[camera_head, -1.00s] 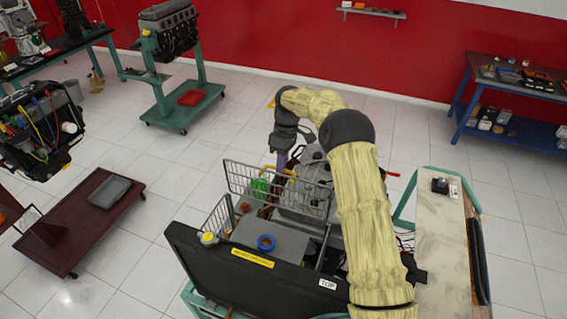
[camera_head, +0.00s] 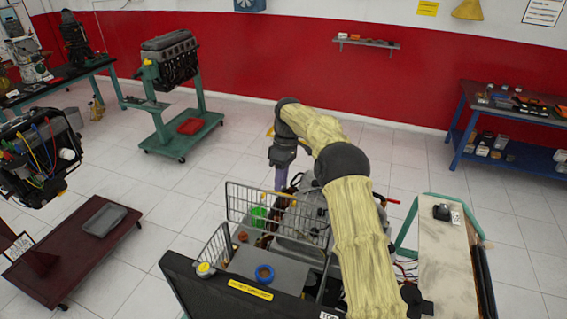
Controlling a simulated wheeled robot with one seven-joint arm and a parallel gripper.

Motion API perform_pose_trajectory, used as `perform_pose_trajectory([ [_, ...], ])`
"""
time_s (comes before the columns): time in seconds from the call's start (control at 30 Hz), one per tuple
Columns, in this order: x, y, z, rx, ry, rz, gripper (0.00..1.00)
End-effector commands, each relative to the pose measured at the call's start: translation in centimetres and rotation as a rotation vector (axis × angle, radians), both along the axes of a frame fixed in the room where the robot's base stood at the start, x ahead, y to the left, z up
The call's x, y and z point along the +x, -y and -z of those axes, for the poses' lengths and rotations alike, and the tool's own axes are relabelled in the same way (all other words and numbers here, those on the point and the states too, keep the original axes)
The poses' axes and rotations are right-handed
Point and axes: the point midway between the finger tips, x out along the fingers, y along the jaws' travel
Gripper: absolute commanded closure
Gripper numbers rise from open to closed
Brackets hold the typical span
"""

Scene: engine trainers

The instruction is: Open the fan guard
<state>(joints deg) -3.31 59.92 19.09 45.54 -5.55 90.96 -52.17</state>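The fan guard appears to be the wire mesh panel (camera_head: 262,206) on the engine trainer, standing upright behind a grey box top. A smaller wire mesh panel (camera_head: 214,250) stands at its left, angled to it. My gripper (camera_head: 281,182) points down just behind the large panel's top edge, left of the grey engine parts. Its purple fingers are small and partly hidden, so I cannot tell whether they are open or touch the mesh. My yellow-sleeved arm covers the trainer's right side.
The trainer's black radiator panel (camera_head: 220,295) stands in front. A blue ring (camera_head: 264,274) and yellow cap (camera_head: 204,269) are near it. A narrow bench (camera_head: 445,250) stands at right, a dark red cart (camera_head: 70,255) at left. Floor between cart and trainer is clear.

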Motion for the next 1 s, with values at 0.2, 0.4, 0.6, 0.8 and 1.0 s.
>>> perform_pose_trajectory([
  [0.2, 0.8, 0.1, -2.2, 0.000, 0.001, -0.002, 0.67],
  [0.4, 1.3, 0.6, -3.8, -0.001, 0.000, 0.002, 0.67],
  [0.6, 1.8, 0.9, -5.1, 0.000, -0.001, 0.007, 0.67],
  [0.8, 2.1, 0.9, -6.0, -0.001, -0.001, 0.004, 0.67],
  [1.0, 2.1, 0.9, -6.6, -0.001, -0.004, 0.000, 0.67],
])
